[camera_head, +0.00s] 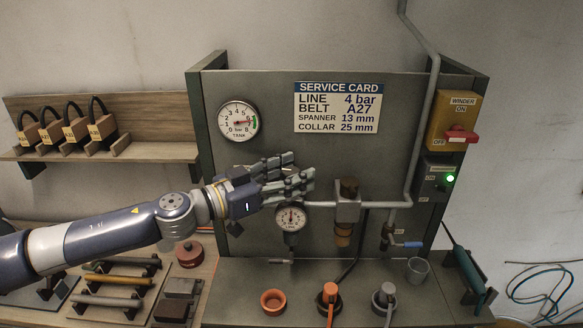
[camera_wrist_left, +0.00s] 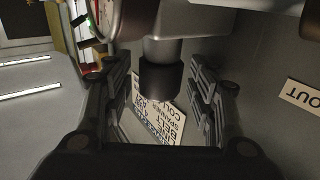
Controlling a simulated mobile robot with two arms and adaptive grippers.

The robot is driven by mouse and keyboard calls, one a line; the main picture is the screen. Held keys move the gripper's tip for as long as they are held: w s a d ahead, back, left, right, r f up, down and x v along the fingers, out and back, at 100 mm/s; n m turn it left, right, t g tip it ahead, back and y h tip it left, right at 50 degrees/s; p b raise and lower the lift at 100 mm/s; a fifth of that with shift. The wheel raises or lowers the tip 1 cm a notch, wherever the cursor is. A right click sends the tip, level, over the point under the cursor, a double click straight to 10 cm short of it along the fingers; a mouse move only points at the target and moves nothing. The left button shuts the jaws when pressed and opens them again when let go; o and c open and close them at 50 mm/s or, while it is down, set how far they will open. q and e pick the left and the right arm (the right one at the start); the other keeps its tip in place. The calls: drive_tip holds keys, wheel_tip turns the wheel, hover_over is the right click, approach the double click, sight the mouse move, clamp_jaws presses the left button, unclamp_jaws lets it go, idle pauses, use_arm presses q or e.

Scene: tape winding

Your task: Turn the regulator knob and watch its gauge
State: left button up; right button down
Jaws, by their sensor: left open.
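The regulator (camera_head: 347,212) is a pale block on the pipe with a dark knob (camera_head: 349,187) on top. Below left of it is the round white line gauge (camera_head: 291,218); its needle is too small to read surely. My left gripper (camera_head: 302,171) is open, left of the knob and above the gauge. In the left wrist view the dark knob (camera_wrist_left: 160,80) shows upside down between the two spread fingers, with gaps on both sides. Part of the gauge (camera_wrist_left: 103,15) shows at the top. My right gripper is not in view.
The service card (camera_head: 338,107) reads LINE 4 bar. A tank gauge (camera_head: 238,120) is at the panel's upper left. A grey pipe (camera_head: 424,110) runs down right of the regulator, near the winder switch box (camera_head: 453,120). Orange and grey parts (camera_head: 329,297) stand on the bench in front.

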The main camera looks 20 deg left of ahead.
use_arm(q)
drive_tip(key=shift+s, duration=0.1)
drive_tip(key=c, duration=1)
drive_tip(key=shift+c, duration=0.4)
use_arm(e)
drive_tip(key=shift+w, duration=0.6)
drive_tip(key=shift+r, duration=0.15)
